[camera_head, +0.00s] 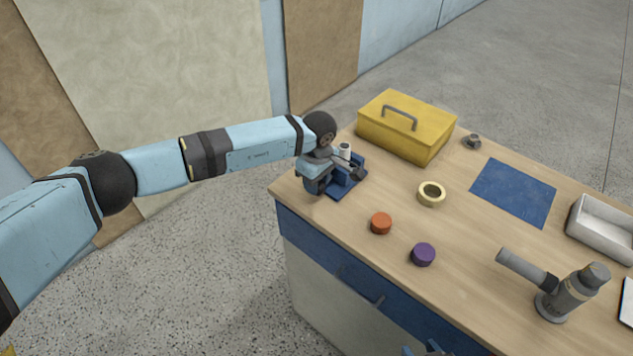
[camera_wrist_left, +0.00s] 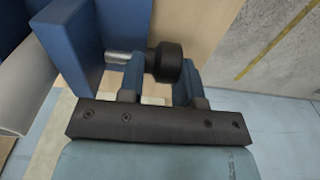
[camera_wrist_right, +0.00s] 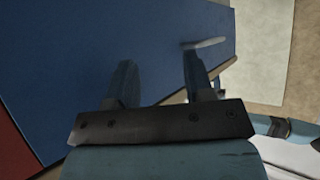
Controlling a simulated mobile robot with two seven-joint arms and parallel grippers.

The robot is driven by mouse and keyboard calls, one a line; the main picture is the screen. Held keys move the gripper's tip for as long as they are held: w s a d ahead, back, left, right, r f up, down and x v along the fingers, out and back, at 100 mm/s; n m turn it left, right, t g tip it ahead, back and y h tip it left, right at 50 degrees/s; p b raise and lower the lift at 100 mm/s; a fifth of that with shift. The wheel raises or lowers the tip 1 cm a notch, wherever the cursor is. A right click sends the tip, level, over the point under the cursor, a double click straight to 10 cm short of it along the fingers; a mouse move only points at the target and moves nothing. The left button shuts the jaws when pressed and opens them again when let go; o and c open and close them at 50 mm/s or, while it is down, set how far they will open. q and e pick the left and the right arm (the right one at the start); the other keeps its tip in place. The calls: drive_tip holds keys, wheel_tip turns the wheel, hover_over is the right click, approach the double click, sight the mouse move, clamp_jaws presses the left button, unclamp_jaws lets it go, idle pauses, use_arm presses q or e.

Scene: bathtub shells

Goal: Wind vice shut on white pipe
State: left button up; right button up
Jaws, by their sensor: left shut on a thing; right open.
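The blue vice (camera_head: 352,180) stands at the table's near left corner, with the white pipe (camera_head: 344,149) upright in it. In the left wrist view the vice's blue jaw (camera_wrist_left: 75,45) is at upper left and the pipe (camera_wrist_left: 22,90) at the left edge. A silver screw (camera_wrist_left: 125,58) comes out of the vice to a black round knob (camera_wrist_left: 167,62). My left gripper (camera_wrist_left: 160,72) has its fingers on either side of the knob and is shut on it. My right gripper (camera_wrist_right: 160,75) is open and empty, low by the table's blue drawer front (camera_wrist_right: 90,50).
A yellow toolbox (camera_head: 408,125) stands behind the vice. A cream ring (camera_head: 431,194), an orange disc (camera_head: 381,223) and a purple disc (camera_head: 423,254) lie on the wooden tabletop (camera_head: 470,235). A grey tool (camera_head: 560,297) stands at right, near a white tray (camera_head: 604,228). A blue mat (camera_head: 513,191) is bare.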

use_arm(q)
drive_tip(key=t+y+b, duration=0.2)
drive_tip(key=b, duration=0.1)
drive_tip(key=shift+s+d+f+y, duration=0.15)
drive_tip(key=shift+s+f+y, duration=0.2)
drive_tip(key=shift+f+y, duration=0.05)
drive_tip(key=shift+s+d+t+y+b, duration=0.1)
drive_tip(key=shift+t+y+b, duration=0.5)
drive_tip(key=shift+y+b, duration=0.5)
drive_tip(key=shift+s+b, duration=0.1)
drive_tip(key=shift+b, duration=0.25)
use_arm(e)
drive_tip(key=f, duration=0.5)
drive_tip(key=shift+w+a, duration=0.15)
drive_tip(key=shift+w, duration=0.05)
use_arm(q)
drive_tip(key=shift+t, duration=0.3)
drive_tip(key=shift+y, duration=0.3)
use_arm(e)
drive_tip(key=shift+f, duration=0.1)
use_arm(q)
drive_tip(key=o, duration=0.6)
drive_tip(key=shift+r, duration=0.1)
drive_tip(key=shift+o, duration=0.7)
drive_tip(key=shift+s+r, duration=0.15)
drive_tip(key=shift+r, duration=0.05)
use_arm(e)
drive_tip(key=shift+a+g, duration=0.2)
drive_tip(key=shift+g, duration=0.1)
